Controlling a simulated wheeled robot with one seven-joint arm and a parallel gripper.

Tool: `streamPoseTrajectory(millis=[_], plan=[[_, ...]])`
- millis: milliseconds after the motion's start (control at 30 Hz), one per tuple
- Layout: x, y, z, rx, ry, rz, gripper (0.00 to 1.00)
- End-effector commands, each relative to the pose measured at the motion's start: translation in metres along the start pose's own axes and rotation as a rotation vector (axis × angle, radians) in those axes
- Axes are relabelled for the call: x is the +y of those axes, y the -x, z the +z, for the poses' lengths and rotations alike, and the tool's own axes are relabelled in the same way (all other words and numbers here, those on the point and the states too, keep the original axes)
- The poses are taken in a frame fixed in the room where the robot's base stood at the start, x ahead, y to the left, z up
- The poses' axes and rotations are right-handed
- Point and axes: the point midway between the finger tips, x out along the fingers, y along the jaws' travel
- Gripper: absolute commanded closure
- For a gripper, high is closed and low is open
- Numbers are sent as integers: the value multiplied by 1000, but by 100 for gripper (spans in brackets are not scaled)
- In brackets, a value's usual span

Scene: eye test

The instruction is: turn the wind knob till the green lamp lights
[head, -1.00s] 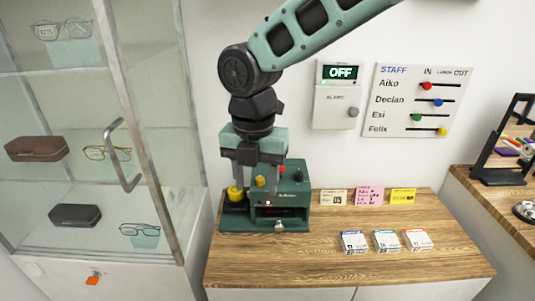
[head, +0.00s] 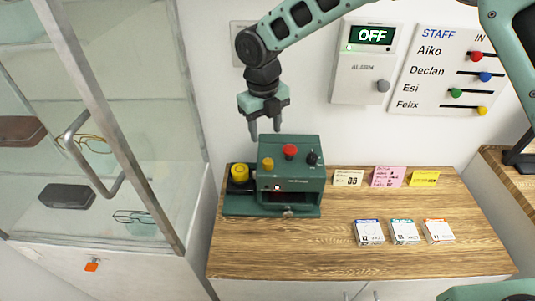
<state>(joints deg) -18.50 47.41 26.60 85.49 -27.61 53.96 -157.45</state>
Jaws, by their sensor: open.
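A dark green box-shaped device (head: 291,183) stands at the left of the wooden counter. Its top has a yellow knob (head: 267,164), a red knob (head: 289,151) and a black knob (head: 312,158); I cannot read which is the wind knob. A small lamp (head: 277,187) on its front looks whitish or reddish; I see no green light on it. A silver knob (head: 288,211) sits low on the front. A yellow round piece (head: 239,172) sits on a black base at the device's left. My gripper (head: 265,134) is open and empty, above and behind the yellow knob, touching nothing.
A glass cabinet with a metal handle (head: 90,150) stands close on the left. Cards (head: 390,177) and small boxes (head: 404,231) lie right of the device. On the wall hang an alarm panel reading OFF (head: 364,65) and a staff board (head: 455,75). The counter's front (head: 290,260) is clear.

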Motion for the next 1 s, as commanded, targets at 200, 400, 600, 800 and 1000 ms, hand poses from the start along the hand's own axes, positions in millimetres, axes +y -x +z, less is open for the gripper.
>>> streamPoseTrajectory(millis=[200, 400, 600, 800, 1000], plan=[[0, -45, -1, 3, 0, -1, 50], [0, -82, -1, 3, 0, -1, 50], [0, -104, 0, -1, -2, 0, 50], [0, -110, 0, -2, -2, -1, 50], [0, -111, 0, -2, -2, 0, 56]])
